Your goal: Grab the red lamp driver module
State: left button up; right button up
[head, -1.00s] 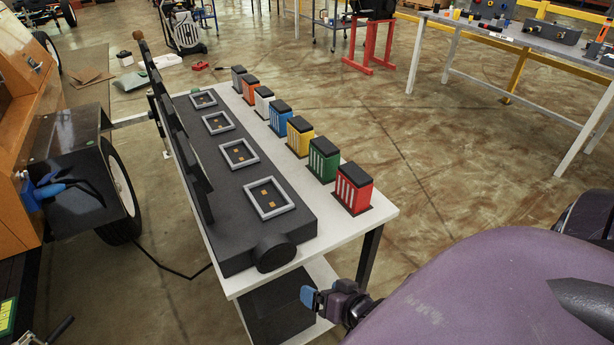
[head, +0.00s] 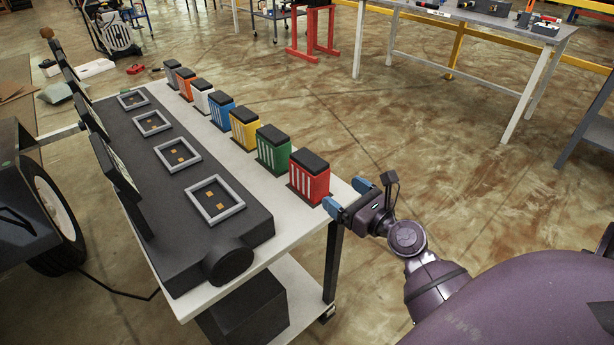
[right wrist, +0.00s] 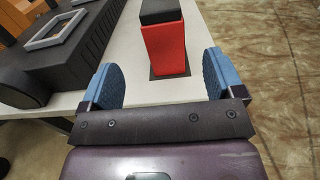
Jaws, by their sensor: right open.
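The red lamp driver module (head: 309,180) is a red box with white stripes and a black top. It stands upright at the near end of a row of coloured modules on the white table's right side. My right gripper (head: 347,196) is open and empty, with blue finger pads, at the table's near right corner. In the right wrist view (right wrist: 163,82) its fingers are spread apart, short of the red module. My left gripper is not in view.
A green module (head: 272,150) stands close behind the red one, then yellow (head: 243,129), blue (head: 221,111) and others. A dark housing (head: 190,190) with square frames and a round knob (head: 228,262) fills the table's left part.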

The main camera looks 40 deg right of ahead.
aim_at(323, 178)
jog(key=w, duration=0.5)
jog(key=shift+w+a, duration=0.15)
jog(key=shift+w, duration=0.05)
jog(key=shift+w+f, duration=0.15)
jog(key=shift+w, duration=0.3)
jog(key=w, duration=0.2)
jog(key=w+b, duration=0.1)
jog(key=shift+w+f, duration=0.2)
jog(key=shift+f, duration=0.1)
jog(key=shift+w+r, duration=0.15)
jog(key=shift+w, duration=0.35)
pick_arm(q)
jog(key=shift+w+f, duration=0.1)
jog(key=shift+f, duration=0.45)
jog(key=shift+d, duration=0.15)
pick_arm(e)
jog(key=shift+r, duration=0.1)
jog(key=c, duration=1.4)
